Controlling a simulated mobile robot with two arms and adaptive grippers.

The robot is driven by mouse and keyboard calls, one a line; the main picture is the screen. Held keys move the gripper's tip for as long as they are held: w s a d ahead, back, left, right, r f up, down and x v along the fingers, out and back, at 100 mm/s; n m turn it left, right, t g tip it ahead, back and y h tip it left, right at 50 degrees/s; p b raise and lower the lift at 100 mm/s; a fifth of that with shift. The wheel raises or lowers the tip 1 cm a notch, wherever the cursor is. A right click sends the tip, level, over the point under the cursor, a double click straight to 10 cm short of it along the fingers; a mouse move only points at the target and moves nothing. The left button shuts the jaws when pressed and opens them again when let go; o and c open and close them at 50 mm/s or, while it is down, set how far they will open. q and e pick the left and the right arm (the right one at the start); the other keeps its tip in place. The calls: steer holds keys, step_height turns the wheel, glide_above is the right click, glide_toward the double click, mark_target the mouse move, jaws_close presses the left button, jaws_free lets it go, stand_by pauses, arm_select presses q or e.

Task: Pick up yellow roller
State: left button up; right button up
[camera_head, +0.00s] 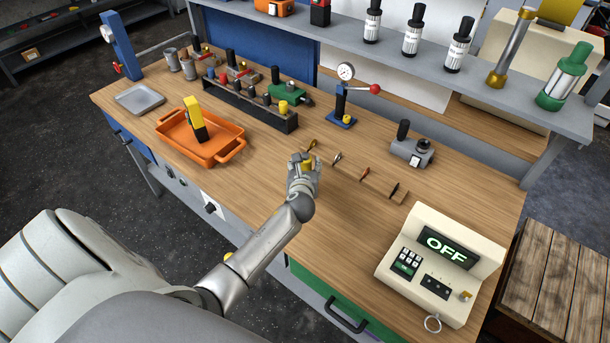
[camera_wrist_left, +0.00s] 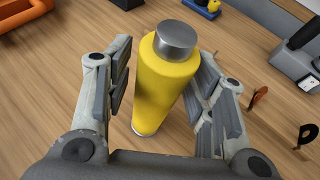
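The yellow roller (camera_wrist_left: 168,82) has a grey metal cap and stands on the wooden workbench, between the fingers of my left gripper (camera_wrist_left: 162,90). In the left wrist view, a gap shows between the roller and the left-hand finger. The right-hand finger is very close to it, and I cannot tell whether they touch. The gripper is open around the roller. In the head view, my left gripper (camera_head: 304,168) is at the middle of the bench and largely hides the roller (camera_head: 307,165). My right gripper is not in view.
An orange tray (camera_head: 238,150) holding a yellow and black item stands to the left. A rack (camera_head: 250,112) and a dial gauge stand (camera_head: 341,105) are behind. Small tools lie right of the gripper. A cream control box (camera_head: 480,240) reads OFF at the right.

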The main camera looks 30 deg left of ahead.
arm_select(q)
steer(key=c, duration=0.9)
jaws_close()
steer(key=shift+r, duration=0.15)
